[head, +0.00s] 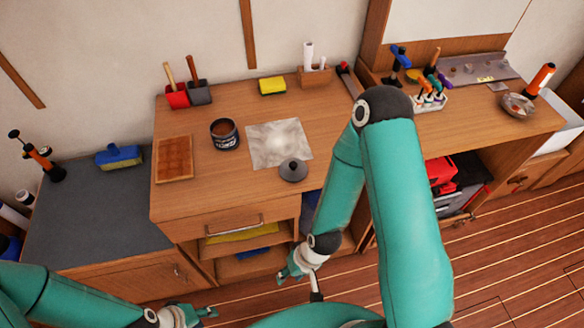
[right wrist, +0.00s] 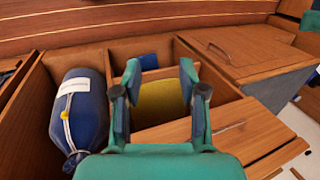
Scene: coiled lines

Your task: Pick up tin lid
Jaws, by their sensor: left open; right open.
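The tin lid (head: 293,170) is a dark grey disc with a small knob. It lies on the wooden worktop at the front edge of a pale square sheet (head: 279,143), overlapping its corner. The open tin (head: 225,134), dark with brown contents, stands to its left. My right gripper (head: 297,275) is open, in front of the bench and below the lid, apart from it. In the right wrist view the open jaws (right wrist: 159,78) are empty, over the shelf compartments. My left gripper (head: 197,313) is open at the bottom edge, far from the lid.
A brown square board (head: 174,158) lies left of the tin. A yellow sponge (head: 272,85) and red holder (head: 177,96) stand at the back. A drawer (head: 228,221) is below the worktop. A blue rolled bag (right wrist: 78,110) lies in a compartment. My right arm hides some worktop.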

